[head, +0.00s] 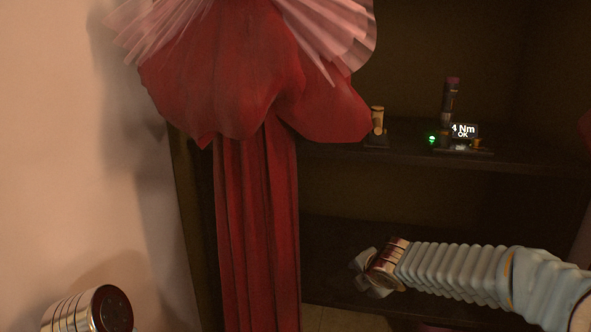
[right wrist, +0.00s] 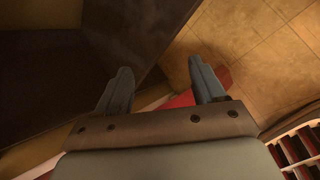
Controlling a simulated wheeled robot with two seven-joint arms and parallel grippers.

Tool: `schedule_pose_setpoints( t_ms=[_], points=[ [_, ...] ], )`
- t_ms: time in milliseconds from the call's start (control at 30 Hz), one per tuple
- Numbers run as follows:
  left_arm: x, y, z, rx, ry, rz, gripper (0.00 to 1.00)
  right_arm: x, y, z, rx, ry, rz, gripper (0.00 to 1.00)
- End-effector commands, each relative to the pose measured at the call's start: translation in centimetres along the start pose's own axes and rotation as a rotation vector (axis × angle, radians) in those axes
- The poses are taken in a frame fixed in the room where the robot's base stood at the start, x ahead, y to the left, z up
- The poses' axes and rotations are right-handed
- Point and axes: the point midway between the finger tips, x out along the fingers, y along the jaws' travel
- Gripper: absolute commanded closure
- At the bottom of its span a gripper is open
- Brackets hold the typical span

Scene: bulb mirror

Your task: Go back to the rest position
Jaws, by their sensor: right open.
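My right gripper (head: 365,273) is at the end of the pale ribbed arm that comes in from the right in the head view. It is in front of the dark shelf unit's lower part, below the middle shelf. In the right wrist view its two fingers (right wrist: 163,82) are spread apart with nothing between them. My left gripper does not show. A ringed metal cylinder with a dark end stands at the bottom left of the head view, probably part of my left arm.
A red drape (head: 257,220) with a pink pleated fan hangs left of my right gripper. The middle shelf (head: 410,158) bears a small brass-topped cylinder (head: 377,121) and a device with a lit display (head: 464,131) reading "4 Nm OK" and a green light. Tiled floor (right wrist: 260,55) shows in the wrist view.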

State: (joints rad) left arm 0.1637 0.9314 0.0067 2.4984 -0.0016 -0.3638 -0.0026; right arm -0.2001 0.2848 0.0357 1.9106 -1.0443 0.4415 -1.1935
Motion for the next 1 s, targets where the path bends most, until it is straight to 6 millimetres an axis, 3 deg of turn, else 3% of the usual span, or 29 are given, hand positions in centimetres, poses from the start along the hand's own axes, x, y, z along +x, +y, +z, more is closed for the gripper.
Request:
schedule_pose_setpoints(
  t_ms=[33,100,200,300,400,500,600,700,900,1000],
  points=[
    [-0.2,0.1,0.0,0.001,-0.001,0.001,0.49,2.6,-2.9,-2.8,0.13,0.085,-0.057,0.31],
    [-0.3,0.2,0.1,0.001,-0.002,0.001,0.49,5.4,-6.8,-6.8,0.359,0.189,-0.141,0.31],
    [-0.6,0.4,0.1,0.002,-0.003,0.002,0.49,8.2,-13.1,-12.5,0.741,0.293,-0.298,0.31],
    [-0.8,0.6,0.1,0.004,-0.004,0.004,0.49,9.6,-19.8,-17.9,1.186,0.315,-0.492,0.31],
    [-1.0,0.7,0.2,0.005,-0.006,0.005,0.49,9.5,-26.1,-22.3,1.626,0.231,-0.682,0.31],
    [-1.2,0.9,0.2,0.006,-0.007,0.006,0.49,8.6,-31.1,-25.1,1.972,0.079,-0.817,0.31],
    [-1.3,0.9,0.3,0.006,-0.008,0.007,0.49,7.7,-34.3,-26.7,2.187,-0.063,-0.887,0.31],
    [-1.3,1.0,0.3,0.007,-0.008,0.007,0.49,7.2,-35.8,-27.3,2.289,-0.144,-0.911,0.31],
    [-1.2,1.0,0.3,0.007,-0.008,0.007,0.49,7.1,-36.1,-27.4,2.313,-0.164,-0.915,0.31],
    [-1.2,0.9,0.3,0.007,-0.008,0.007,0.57,7.1,-36.1,-27.4,2.311,-0.163,-0.914,0.45]
  ],
)
